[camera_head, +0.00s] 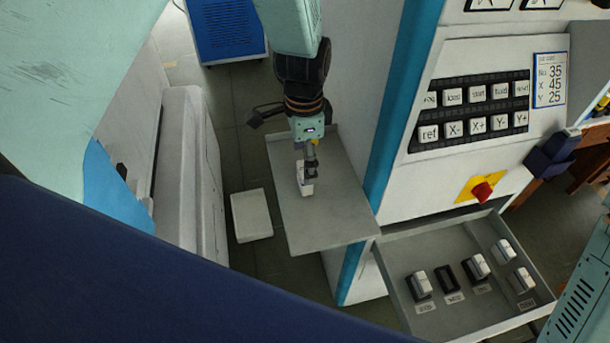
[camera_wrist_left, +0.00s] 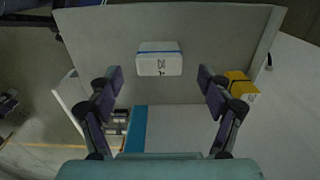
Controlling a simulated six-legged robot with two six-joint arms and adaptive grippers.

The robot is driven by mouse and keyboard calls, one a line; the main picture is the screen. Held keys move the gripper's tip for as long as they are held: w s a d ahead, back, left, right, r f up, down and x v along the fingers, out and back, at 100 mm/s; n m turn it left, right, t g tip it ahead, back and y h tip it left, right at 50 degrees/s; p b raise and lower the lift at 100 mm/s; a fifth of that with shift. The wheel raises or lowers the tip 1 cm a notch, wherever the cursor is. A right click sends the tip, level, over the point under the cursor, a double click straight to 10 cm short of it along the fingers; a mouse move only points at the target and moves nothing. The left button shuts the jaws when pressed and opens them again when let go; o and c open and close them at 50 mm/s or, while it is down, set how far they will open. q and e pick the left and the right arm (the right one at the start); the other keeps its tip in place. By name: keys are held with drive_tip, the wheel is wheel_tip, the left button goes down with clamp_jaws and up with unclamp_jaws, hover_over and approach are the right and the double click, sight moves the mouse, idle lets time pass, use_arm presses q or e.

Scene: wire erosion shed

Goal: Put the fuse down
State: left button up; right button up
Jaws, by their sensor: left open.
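The fuse, a white block with a blue stripe (camera_wrist_left: 160,60), rests on the grey shelf (camera_wrist_left: 100,35) in the left wrist view. In the head view the white fuse (camera_head: 304,182) is on the same shelf (camera_head: 335,215), partly hidden by my gripper. My left gripper (camera_head: 311,172) is over the shelf at the fuse. In the left wrist view its two fingers (camera_wrist_left: 160,80) are wide apart, one to each side of the fuse, with clear gaps and nothing between them held. My right gripper does not show.
An open drawer (camera_head: 388,290) at lower right holds several white blocks and an empty dark holder (camera_head: 447,278). A machine panel with keys and a red knob (camera_head: 482,192) rises right of the shelf. A yellow block (camera_wrist_left: 241,86) shows beside the right finger. A white box (camera_head: 251,215) is left of the shelf.

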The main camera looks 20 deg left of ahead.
use_arm(q)
wheel_tip(320, 180, down, 4)
drive_tip(key=shift+f, duration=0.1)
drive_tip(key=shift+d, duration=0.1)
drive_tip(key=c, duration=1.4)
